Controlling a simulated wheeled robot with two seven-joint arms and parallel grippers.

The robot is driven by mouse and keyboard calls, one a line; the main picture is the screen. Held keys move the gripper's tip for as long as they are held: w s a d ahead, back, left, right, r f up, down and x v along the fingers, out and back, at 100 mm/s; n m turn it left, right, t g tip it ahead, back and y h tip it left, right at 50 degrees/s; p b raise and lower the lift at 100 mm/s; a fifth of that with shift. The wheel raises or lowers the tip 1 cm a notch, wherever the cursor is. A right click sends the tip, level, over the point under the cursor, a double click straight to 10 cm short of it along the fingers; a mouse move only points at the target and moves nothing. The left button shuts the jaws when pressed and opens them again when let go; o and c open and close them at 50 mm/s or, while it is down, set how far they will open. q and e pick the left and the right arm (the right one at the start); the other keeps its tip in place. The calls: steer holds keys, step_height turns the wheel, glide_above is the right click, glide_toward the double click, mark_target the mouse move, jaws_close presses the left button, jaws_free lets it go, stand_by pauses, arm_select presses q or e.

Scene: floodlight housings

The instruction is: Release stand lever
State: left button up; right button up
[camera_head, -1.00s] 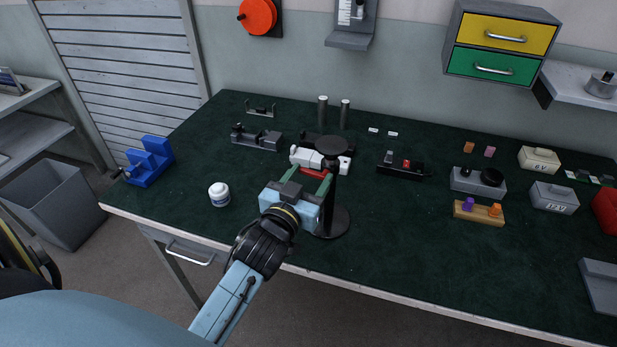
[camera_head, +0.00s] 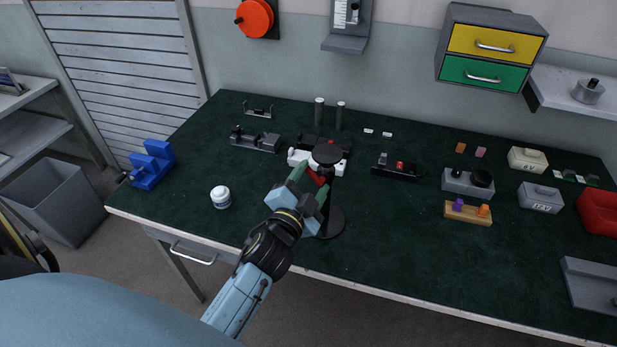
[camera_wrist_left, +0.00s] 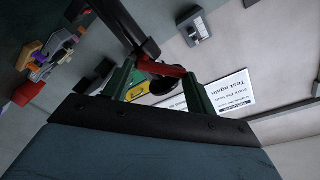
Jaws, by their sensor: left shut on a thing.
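The stand is black, with a round base (camera_head: 332,222), an upright post and a disc top (camera_head: 327,153); it stands near the front middle of the table. Its red lever (camera_head: 317,176) sticks out from the post below the disc. My left gripper (camera_head: 311,184) reaches it from the front left, and its green fingers are shut on the lever. In the left wrist view the red lever (camera_wrist_left: 162,68) lies between the two green fingers, beside the dark post (camera_wrist_left: 124,22). The gripper is rolled over to a tilt. My right gripper is not in view.
A white jar (camera_head: 221,197) stands left of my arm. Behind the stand are a white-and-black fixture (camera_head: 300,157) and two upright grey cylinders (camera_head: 319,112). A black box with a red button (camera_head: 395,168) is to the right.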

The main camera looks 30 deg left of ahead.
arm_select(q)
steer(key=m, duration=0.2)
steer(key=d+m, duration=0.1)
steer(key=m, duration=0.1)
steer(key=shift+w+r+m+p, duration=0.1)
steer(key=shift+r+m+p, duration=0.1)
steer(key=shift+m+p, duration=0.15)
steer(key=shift+d+f+m, duration=0.1)
steer(key=shift+d+m, duration=0.1)
steer(key=shift+m, duration=0.7)
steer(key=shift+d+f+m, duration=0.1)
steer(key=shift+d+m, duration=0.1)
steer(key=shift+m, duration=0.65)
steer(key=o, duration=1)
steer(key=shift+c, duration=0.2)
steer(key=shift+r, duration=0.1)
